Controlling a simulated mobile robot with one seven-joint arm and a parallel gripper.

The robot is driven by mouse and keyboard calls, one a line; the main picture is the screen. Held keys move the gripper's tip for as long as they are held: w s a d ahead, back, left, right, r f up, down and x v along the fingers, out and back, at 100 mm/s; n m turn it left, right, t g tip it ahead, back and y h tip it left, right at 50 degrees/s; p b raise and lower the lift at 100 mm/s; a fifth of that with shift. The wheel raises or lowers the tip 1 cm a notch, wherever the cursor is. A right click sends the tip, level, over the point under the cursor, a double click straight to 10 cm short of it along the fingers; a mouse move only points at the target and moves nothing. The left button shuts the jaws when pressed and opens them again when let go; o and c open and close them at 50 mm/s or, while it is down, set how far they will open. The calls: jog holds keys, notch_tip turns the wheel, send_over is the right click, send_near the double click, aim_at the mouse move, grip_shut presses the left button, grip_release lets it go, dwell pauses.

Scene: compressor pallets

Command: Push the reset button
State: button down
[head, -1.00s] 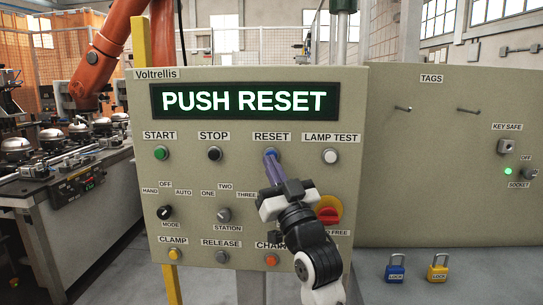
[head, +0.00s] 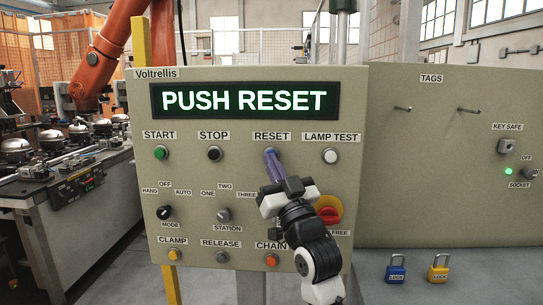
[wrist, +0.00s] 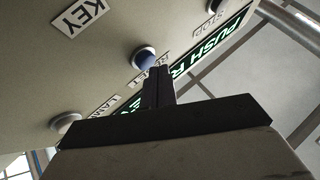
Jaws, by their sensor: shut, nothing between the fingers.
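The grey control panel (head: 185,108) has a lit display (head: 244,101) reading PUSH RESET in green-white letters. The blue reset button (head: 270,150) sits under the RESET label, mostly hidden by my fingertips. It also shows in the wrist view (wrist: 145,60) as a blue cap in a pale ring. My gripper (head: 272,156) is shut and empty, its fingers pointing at the button from below and in front. In the wrist view the fingertips (wrist: 157,70) overlap the button's lower edge. I cannot tell whether they touch it or whether it is pressed in.
The black stop button (head: 214,154) is left of reset, the white lamp test button (head: 330,156) right. Blue (head: 396,271) and yellow (head: 438,270) padlocks are at lower right.

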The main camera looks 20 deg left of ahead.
jog(key=shift+w+a, duration=0.1)
jog(key=shift+w, duration=0.3)
dwell(0.3)
jog(key=shift+s, duration=0.1)
jog(key=shift+s+d, duration=0.25)
jog(key=shift+s, duration=0.6)
jog(key=s+d, duration=0.1)
jog(key=s, duration=0.4)
jog(key=shift+s+d, duration=0.35)
jog(key=shift+s, duration=0.05)
dwell(0.4)
